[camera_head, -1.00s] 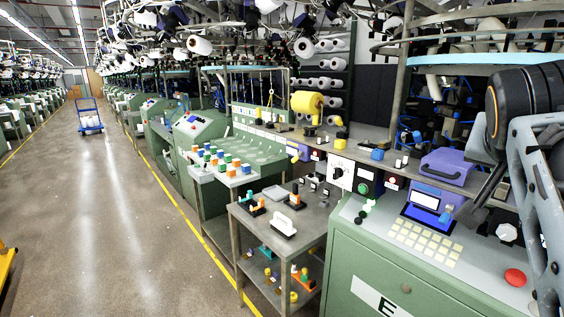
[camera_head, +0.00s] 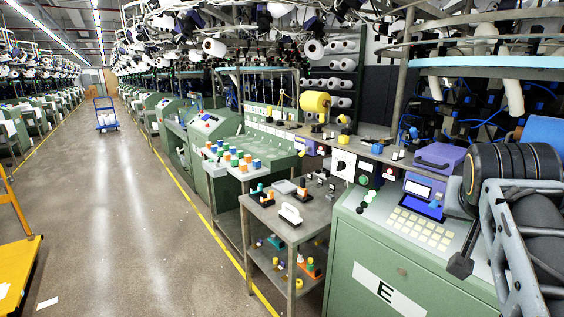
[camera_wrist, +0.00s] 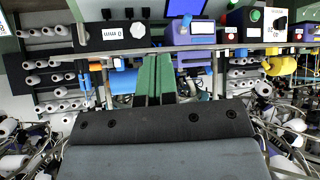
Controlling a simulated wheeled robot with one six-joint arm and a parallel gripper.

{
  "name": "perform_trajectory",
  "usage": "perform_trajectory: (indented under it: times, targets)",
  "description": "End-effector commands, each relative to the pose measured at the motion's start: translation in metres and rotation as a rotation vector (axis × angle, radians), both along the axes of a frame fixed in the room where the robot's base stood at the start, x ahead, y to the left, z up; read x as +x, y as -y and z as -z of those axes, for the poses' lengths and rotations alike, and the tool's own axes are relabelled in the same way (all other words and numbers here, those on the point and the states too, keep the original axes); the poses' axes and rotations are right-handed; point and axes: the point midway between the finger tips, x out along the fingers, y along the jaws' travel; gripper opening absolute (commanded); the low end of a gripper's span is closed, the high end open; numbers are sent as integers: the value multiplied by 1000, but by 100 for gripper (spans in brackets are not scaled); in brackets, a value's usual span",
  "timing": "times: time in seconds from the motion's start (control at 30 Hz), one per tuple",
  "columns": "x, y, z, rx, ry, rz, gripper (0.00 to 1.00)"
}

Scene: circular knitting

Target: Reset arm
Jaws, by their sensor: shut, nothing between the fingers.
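My gripper (camera_wrist: 156,78) shows in the wrist view as two green fingers close together beyond a dark bracket. It is shut, with nothing seen held between the fingers. Behind it in that view are a rail and several devices on a shelf. In the head view my arm stands at the right edge, folded beside the green machine console (camera_head: 360,235) marked E. The arm hides part of the console's right side. I cannot clearly make out the fingers in the head view.
A grey trolley (camera_head: 262,222) with small parts stands left of the console. A purple case (camera_head: 438,157) lies on the bench behind. A yellow cart (camera_head: 18,262) stands at the left edge. A blue cart (camera_head: 105,115) is far down the aisle.

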Motion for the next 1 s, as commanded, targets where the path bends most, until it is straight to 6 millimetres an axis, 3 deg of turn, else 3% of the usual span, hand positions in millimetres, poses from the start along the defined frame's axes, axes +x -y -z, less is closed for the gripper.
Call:
perform_trajectory:
  times: [0.17, 0.27, 0.4, 0.5, 0.6, 0.7, 1.0]
  targets:
    - [16, -34, 69, 76, -124, -156, 0]
    - [19, -66, 117, 129, -212, -272, 0]
    - [8, -117, 183, 201, -344, -437, 0]
    - [-5, -146, 215, 236, -418, -525, 0]
    - [-18, -169, 233, 252, -474, -595, 0]
    - [-19, -181, 233, 242, -485, -641, 0]
    - [-19, -188, 232, 234, -486, -666, 0]
